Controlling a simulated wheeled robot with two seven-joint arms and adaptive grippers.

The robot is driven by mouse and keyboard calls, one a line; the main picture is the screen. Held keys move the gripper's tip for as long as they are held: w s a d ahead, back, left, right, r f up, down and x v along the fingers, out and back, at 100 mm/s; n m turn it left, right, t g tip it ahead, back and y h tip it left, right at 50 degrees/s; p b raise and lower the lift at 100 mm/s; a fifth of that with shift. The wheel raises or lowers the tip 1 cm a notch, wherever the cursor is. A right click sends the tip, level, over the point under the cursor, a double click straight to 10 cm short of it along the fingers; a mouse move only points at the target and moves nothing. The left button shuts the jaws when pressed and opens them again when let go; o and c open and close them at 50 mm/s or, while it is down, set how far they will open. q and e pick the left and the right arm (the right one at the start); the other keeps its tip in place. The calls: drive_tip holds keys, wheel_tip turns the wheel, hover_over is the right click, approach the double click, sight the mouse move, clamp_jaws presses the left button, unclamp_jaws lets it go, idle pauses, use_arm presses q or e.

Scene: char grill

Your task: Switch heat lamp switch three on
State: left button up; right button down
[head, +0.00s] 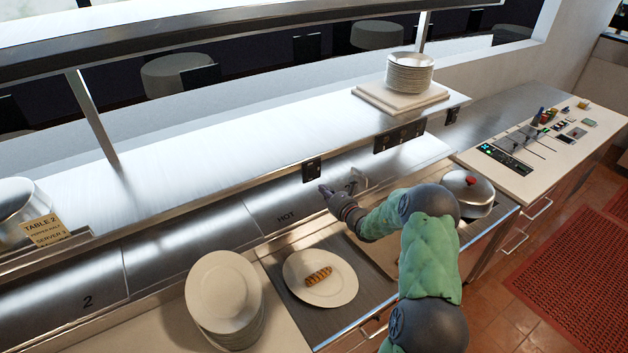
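Black switch boxes sit along the front edge of the steel shelf (240,178). One single switch box (312,169) is at the middle, a wider switch panel (399,137) is further right, and another single box (452,115) is near the shelf's right end. I cannot read which is switch three or whether any is on. My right gripper (324,189) is just below and slightly right of the middle box, with a small gap in the picture. Its fingers are small and dark, so I cannot tell whether they are open. My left gripper is out of view.
Below stand a plate with a grilled item (300,283), a plate stack (222,295) and a domed lid (468,190). More plates (409,72) stand on a board on the shelf. A counter (520,172) with small items is at right.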

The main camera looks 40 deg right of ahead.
sight(310, 178)
drive_tip(key=shift+w+d+f+p, duration=0.1)
drive_tip(key=shift+w+p, duration=0.15)
drive_tip(key=shift+w, duration=0.85)
drive_tip(key=shift+w+d+f+p, duration=0.15)
drive_tip(key=shift+w+p, duration=0.15)
drive_tip(key=shift+w, duration=0.8)
drive_tip(key=shift+w+d+f+p, duration=0.1)
drive_tip(key=shift+w+p, duration=0.15)
drive_tip(key=shift+w, duration=0.85)
